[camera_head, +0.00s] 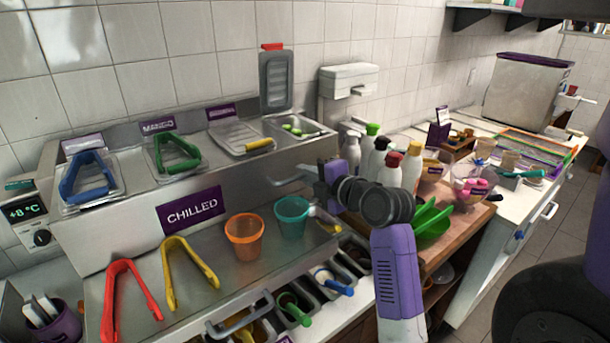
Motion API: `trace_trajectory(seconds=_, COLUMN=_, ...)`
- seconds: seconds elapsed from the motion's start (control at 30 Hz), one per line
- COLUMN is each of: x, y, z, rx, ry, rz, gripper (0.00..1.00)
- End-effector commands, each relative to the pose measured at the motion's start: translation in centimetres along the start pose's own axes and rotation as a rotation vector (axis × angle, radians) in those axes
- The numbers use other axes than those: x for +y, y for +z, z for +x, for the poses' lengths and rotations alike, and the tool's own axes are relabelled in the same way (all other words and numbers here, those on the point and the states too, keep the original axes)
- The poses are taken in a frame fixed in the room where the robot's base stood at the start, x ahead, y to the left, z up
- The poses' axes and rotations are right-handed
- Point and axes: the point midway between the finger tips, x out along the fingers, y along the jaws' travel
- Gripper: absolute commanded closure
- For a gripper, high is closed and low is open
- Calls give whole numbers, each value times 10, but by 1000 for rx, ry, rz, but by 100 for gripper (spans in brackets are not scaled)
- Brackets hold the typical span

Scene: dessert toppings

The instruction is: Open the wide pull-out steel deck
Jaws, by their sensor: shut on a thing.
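The wide steel deck (205,284) is the metal surface in front of the chilled counter. Red tongs (118,295), yellow tongs (180,262), an orange cup (245,237) and a teal cup (290,220) stand or lie on it. A pale bar handle (240,322) shows low at its front. My gripper (305,195) is over the deck's right end, close to the teal cup and in front of the steel panel. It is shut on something. What lies between its fingers cannot be made out, and my wrist hides part of that area.
Dark bins with a green scoop (293,308) and a blue-handled scoop (332,282) lie below the deck's front. The open floor (500,260) is at right.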

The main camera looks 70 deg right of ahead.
Motion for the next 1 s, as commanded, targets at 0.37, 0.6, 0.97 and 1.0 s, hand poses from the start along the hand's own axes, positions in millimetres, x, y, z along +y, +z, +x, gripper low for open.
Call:
trace_trajectory(seconds=0.37, x=-2, y=1, z=-2, rx=-2, ry=-4, rz=1, gripper=80)
trace_trajectory(seconds=0.6, x=-5, y=1, z=-29, rx=-4, ry=-4, rz=0, gripper=80)
trace_trajectory(seconds=0.97, x=-3, y=1, z=-76, rx=-4, ry=-5, rz=2, gripper=80)
trace_trajectory(seconds=1.0, x=-3, y=1, z=-78, rx=-4, ry=-5, rz=2, gripper=80)
